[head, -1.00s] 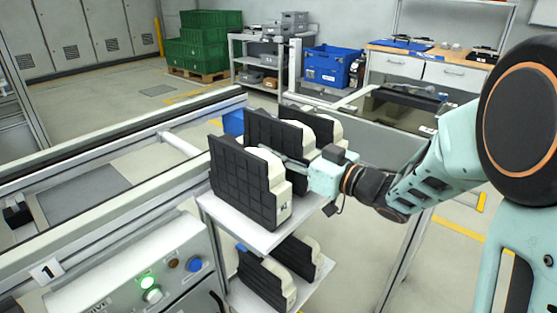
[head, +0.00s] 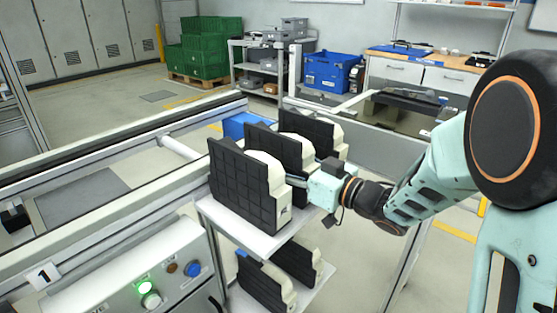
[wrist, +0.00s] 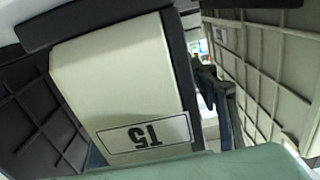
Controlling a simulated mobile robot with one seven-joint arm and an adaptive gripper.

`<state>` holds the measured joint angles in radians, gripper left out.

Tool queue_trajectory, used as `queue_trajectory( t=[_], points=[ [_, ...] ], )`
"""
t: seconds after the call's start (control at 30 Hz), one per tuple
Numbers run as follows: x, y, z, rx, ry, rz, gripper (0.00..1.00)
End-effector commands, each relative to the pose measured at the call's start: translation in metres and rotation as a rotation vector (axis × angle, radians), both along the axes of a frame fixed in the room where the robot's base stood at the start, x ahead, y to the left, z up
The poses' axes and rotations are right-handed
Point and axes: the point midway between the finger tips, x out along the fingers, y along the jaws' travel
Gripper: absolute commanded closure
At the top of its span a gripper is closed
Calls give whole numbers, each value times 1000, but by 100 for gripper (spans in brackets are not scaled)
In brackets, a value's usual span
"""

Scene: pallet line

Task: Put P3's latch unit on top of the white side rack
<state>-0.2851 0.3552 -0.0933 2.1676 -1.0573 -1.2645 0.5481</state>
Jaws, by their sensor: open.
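The white side rack (head: 262,240) holds three black-and-white latch units on its top shelf. The middle latch unit (head: 292,150) stands upright between the front latch unit (head: 240,186) and the rear latch unit (head: 325,134). My gripper (head: 299,181) is open at the middle unit's right side, its fingers partly hidden by the front unit. In the wrist view, a cream latch unit (wrist: 115,85) with an upside-down label reading T5 is close in front; a dark finger shows beside it. I see no P3 marking.
Two more latch units (head: 275,275) stand on the rack's lower shelf. A control panel (head: 150,270) with a green light and a rail frame are at the left. A blue box (head: 233,125) is behind the rack. A workbench (head: 425,68) stands at the back right.

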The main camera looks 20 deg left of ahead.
Motion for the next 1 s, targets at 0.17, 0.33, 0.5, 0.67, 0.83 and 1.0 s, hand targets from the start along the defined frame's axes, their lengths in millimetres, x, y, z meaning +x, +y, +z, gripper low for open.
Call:
queue_trajectory(
  t=[0.17, 0.33, 0.5, 0.67, 0.83, 1.0],
  points=[
    [-7, -22, 3, 0, 1, -5, 46],
    [-22, -58, 3, 0, 1, -6, 46],
    [-35, -88, 3, 0, 1, -4, 46],
    [-43, -105, 2, 0, 0, -2, 46],
    [-46, -111, 2, 0, 0, 0, 46],
    [-46, -111, 1, 1, 0, 0, 46]
  ],
)
